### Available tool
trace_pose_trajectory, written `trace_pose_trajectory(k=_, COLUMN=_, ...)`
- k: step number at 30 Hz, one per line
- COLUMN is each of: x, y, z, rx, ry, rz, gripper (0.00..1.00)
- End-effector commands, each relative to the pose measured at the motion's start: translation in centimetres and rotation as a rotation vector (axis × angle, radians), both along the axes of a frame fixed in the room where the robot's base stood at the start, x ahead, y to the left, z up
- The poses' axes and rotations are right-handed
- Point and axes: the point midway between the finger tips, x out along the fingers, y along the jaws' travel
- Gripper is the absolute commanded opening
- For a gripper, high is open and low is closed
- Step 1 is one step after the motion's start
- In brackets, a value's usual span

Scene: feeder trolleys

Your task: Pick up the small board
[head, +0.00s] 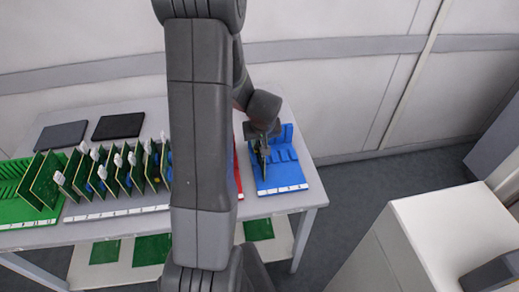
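My gripper (262,137) points down at the left part of the blue slotted rack (288,183) at the right end of the table. A thin upright green board (263,158) shows just under the fingers, at the rack's left side. It is small in the picture, and I cannot tell whether the fingers touch it or are closed on it. Several other upright green boards with white tags (124,170) stand in a row in a grey rack (115,209). My arm hides the middle of the table.
A green rack (22,216) with upright boards (44,181) stands at the left. Two dark pads (118,126) lie at the back. A red edge (237,172) shows beside my arm. Flat green boards (152,249) lie on the lower shelf. A white cabinet (455,232) stands at the right.

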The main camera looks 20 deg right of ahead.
Motion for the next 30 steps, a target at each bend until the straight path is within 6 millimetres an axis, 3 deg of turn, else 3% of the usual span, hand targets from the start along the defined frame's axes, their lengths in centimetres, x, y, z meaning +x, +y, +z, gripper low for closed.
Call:
trace_pose_trajectory(k=6, x=0.7, y=-0.1, z=-1.6, rx=0.001, ry=0.001, rz=0.001, gripper=0.29)
trace_pose_trajectory(k=30, x=0.7, y=-0.1, z=-2.0, rx=0.0, ry=0.0, rz=0.001, gripper=0.29)
